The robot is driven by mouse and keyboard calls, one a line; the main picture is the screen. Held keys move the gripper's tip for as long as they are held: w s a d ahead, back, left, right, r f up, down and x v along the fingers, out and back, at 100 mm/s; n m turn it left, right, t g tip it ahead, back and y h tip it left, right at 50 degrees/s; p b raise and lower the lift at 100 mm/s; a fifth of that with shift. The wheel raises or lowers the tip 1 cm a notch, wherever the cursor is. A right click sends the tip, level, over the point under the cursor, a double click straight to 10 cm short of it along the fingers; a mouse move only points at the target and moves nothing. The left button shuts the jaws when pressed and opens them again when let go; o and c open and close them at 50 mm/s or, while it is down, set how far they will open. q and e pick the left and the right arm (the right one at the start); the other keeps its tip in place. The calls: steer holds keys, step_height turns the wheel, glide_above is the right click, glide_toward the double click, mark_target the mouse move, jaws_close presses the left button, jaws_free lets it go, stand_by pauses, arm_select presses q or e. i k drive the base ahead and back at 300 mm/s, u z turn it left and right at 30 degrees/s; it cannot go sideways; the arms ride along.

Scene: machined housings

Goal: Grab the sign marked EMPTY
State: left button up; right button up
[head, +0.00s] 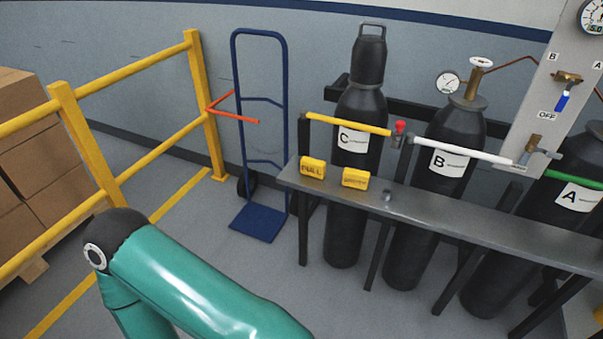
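Two small yellow signs lie on the grey shelf (440,207) in front of the gas cylinders. The left yellow sign (312,168) has large dark letters that look like FULL. The right yellow sign (355,179) has a smaller dark word that is too small to read surely; it may be the EMPTY one. Nothing touches either sign. A green link of my own arm crosses the bottom left, well short of the shelf. Neither of my grippers is in view.
Black cylinders C (354,200), B (431,200) and A (520,240) stand behind the shelf. A small grey fitting (387,195) sits right of the signs. A yellow bar (350,124) runs above them. A blue hand truck (260,130) and yellow railing (150,145) stand left.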

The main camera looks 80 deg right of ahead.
mark_target(357, 179)
steer(key=u, duration=0.25)
steer(key=i, duration=0.75)
steer(key=z, duration=1.8)
steer(key=i, duration=0.25)
steer(key=z, duration=2.55)
steer(key=k, duration=0.3)
steer(key=z, duration=0.35)
steer(key=i, duration=1.35)
steer(key=u, duration=0.4)
